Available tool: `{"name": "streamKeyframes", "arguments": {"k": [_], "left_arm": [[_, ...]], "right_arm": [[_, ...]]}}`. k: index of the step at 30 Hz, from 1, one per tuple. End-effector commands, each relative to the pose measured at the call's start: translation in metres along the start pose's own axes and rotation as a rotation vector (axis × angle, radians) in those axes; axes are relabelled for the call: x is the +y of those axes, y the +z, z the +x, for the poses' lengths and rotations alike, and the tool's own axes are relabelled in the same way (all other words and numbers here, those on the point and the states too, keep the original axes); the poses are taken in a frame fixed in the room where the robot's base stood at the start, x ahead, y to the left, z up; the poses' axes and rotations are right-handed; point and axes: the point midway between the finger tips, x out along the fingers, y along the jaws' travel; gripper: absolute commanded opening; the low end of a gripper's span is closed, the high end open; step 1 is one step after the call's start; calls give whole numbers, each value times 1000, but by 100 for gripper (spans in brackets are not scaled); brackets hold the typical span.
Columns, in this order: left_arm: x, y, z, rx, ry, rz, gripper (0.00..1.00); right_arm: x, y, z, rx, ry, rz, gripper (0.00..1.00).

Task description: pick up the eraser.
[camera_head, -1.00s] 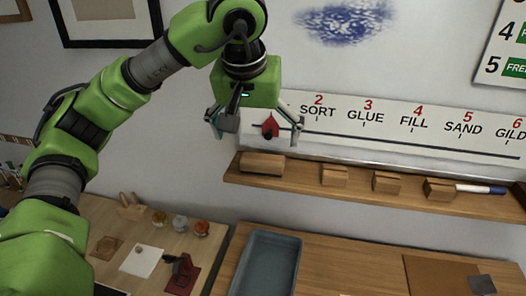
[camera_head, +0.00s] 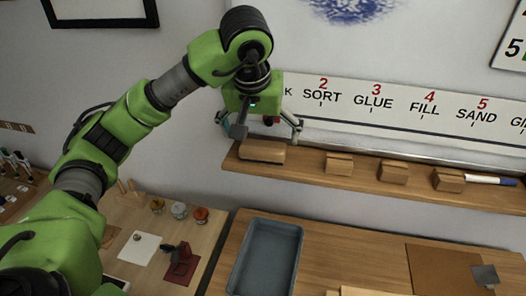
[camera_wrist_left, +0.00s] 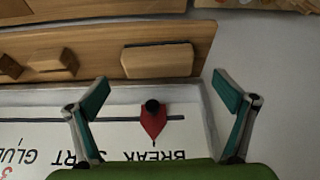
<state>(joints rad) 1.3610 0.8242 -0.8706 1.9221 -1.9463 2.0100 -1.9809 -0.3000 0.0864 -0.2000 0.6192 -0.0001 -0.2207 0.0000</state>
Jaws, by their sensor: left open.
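The eraser (camera_head: 262,151), a wooden block with a dark edge, lies at the left end of the wooden ledge under the whiteboard. It also shows in the left wrist view (camera_wrist_left: 157,60), ahead of the fingers. My left gripper (camera_head: 268,130) is open and empty, just above the eraser in the head view. In the left wrist view its two fingers (camera_wrist_left: 162,95) are spread wider than the eraser and apart from it. My right gripper is not in view.
Several smaller wooden blocks (camera_head: 393,172) and a blue-capped marker (camera_head: 490,180) share the ledge (camera_head: 310,166). A red marker piece (camera_wrist_left: 153,122) sits on the labelled strip behind the gripper. A grey tray (camera_head: 298,262) stands on the bench below.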

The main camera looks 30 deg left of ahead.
Motion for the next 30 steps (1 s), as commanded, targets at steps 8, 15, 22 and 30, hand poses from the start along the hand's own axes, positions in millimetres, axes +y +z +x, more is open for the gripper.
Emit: {"name": "streamKeyframes", "arguments": {"k": [8, 15, 22, 30], "left_arm": [[2, 0, 13, -5, 1, 1, 96], [2, -2, 41, -5, -1, 0, 96], [2, -2, 54, 0, 0, 0, 96], [2, -2, 55, 0, 0, 0, 70]], "right_arm": [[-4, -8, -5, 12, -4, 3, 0], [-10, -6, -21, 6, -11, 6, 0], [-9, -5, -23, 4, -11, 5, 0], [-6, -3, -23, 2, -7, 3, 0]]}}
